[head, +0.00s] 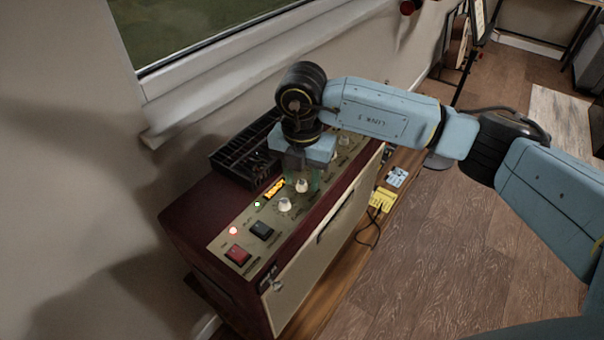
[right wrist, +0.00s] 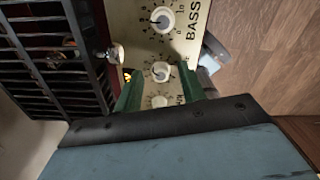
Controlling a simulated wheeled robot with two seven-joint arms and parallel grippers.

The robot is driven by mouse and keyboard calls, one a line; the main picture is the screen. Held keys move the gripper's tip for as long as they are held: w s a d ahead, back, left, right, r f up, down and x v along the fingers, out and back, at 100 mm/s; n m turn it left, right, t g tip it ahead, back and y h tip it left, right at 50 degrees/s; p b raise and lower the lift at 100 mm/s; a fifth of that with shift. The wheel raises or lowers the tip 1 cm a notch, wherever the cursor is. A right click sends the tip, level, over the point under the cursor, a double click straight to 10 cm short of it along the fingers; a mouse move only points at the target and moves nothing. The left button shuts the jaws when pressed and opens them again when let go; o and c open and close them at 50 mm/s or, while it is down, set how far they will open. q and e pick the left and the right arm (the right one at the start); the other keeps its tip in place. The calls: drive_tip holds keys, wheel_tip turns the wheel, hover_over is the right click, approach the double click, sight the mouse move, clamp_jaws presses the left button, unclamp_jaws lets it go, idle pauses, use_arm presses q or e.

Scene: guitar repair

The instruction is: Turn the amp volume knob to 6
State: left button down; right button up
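The amp (head: 190,215) is a dark red box with a beige control panel (head: 232,250) along its top edge. White knobs (head: 284,204) and (head: 302,185) show on the panel near my right gripper (head: 315,180). Its green fingers point down at the panel, partly hidden by the wrist. In the right wrist view the gripper (right wrist: 160,70) is open, with a white knob (right wrist: 160,72) between its fingertips in the picture; contact cannot be told. Another knob (right wrist: 162,19) sits beside the word BASS. I cannot read which knob is volume. My left gripper is out of view.
A black slatted crate (head: 232,158) stands on the amp behind the panel, close to the gripper; it also shows in the right wrist view (right wrist: 40,60). A red switch (head: 237,254) and black switch (head: 261,230) sit at the panel's near end. Pedals (head: 382,200) lie right of the amp.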

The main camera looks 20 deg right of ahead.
sight(302, 183)
drive_tip(key=shift+r, duration=0.1)
wheel_tip(302, 183, up, 13)
idle(0.5)
drive_tip(key=shift+s, duration=0.1)
